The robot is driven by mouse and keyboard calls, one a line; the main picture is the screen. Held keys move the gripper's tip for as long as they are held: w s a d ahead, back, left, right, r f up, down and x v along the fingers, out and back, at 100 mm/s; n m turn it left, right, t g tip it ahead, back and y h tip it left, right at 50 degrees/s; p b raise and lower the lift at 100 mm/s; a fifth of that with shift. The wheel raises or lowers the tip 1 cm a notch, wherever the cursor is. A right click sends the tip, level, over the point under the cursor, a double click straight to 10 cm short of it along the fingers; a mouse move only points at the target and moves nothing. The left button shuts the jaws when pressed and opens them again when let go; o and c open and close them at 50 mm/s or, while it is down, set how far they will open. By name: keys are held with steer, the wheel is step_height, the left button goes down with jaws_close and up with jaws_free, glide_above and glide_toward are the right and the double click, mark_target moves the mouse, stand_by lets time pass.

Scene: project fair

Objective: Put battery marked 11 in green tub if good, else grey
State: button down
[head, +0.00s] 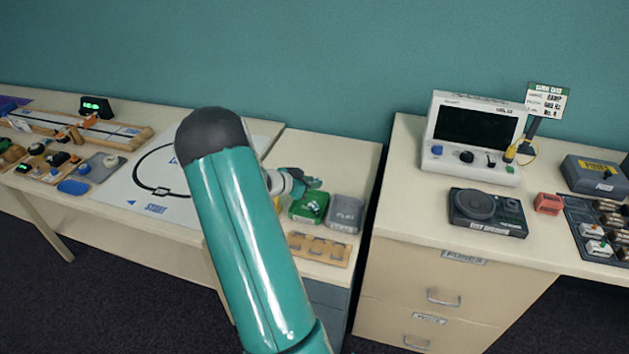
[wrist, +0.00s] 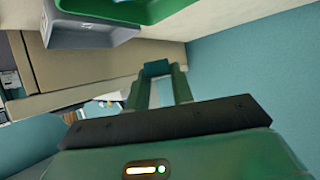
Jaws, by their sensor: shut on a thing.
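My gripper (head: 314,183) is over the back of the green tub (head: 296,213) in the head view. In the wrist view my gripper (wrist: 157,74) is shut on a small teal piece at its fingertips, which looks like a battery; no number can be read on it. The green tub (wrist: 140,12) shows at the top of the wrist view. The grey tub (head: 346,213), with writing that looks like FLAT, stands just right of the green one; it also shows in the wrist view (wrist: 90,36). Most of the green tub's inside is hard to make out.
A wooden tray (head: 321,249) with slots lies in front of the tubs. A line-track sheet (head: 125,185) lies to the left. On the right counter stand a white screen unit (head: 472,135), a dark meter-like device (head: 487,212) and a dark rack (head: 580,215) with several items.

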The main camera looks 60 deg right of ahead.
steer(key=shift+d+f, duration=0.1)
steer(key=shift+f, duration=0.2)
steer(key=shift+w+f, duration=0.15)
steer(key=shift+f, duration=2.65)
steer(key=c, duration=1.1)
jaws_free()
steer(key=v, duration=1.4)
